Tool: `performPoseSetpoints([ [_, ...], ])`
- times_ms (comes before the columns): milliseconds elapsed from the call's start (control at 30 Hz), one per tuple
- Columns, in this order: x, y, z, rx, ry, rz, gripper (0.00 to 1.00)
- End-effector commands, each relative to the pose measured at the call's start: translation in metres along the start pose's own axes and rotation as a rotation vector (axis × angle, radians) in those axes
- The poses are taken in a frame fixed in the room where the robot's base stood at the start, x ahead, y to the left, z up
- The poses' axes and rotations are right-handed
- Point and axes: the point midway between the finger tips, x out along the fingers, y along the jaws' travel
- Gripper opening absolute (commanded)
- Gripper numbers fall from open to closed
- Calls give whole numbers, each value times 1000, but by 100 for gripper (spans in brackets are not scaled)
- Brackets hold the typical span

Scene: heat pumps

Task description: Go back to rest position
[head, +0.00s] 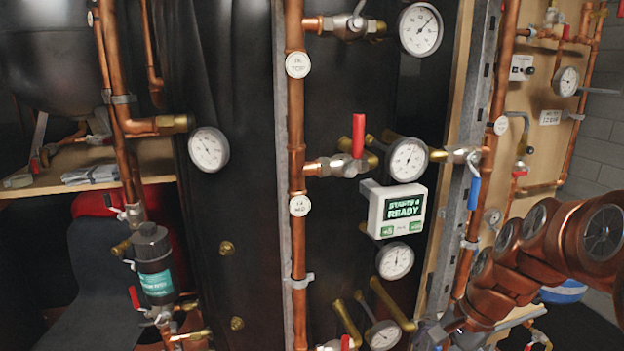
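My copper-coloured arm reaches in from the right edge in the head view. My gripper (432,335) is at its low end, near the bottom edge, right of the lowest gauges. It looks small and dark against the pipes, and its fingers are not clear. I cannot tell whether it is open or holds anything.
Copper pipes with a red-handled valve (346,160) and a blue-handled valve (473,190) stand close to my arm. Pressure gauges (394,261) surround the control box. A black filter canister (153,262) is at the left. A wooden board with more pipes is behind at right.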

Motion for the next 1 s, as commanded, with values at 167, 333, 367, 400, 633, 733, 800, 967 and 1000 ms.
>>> performPoseSetpoints([
  [167,-46,18,67,-251,6,92,95],
  [333,-78,45,117,-478,5,180,95],
  [367,-83,51,125,-516,2,198,95],
  [400,-90,59,134,-567,2,219,95],
  [633,-130,105,180,-830,-15,332,95],
  [733,-140,122,190,-910,-21,367,95],
  [800,-144,130,196,-949,-28,386,95],
  [967,-147,138,200,-991,-33,404,95],
  [1000,-147,139,200,-994,-33,405,95],
])
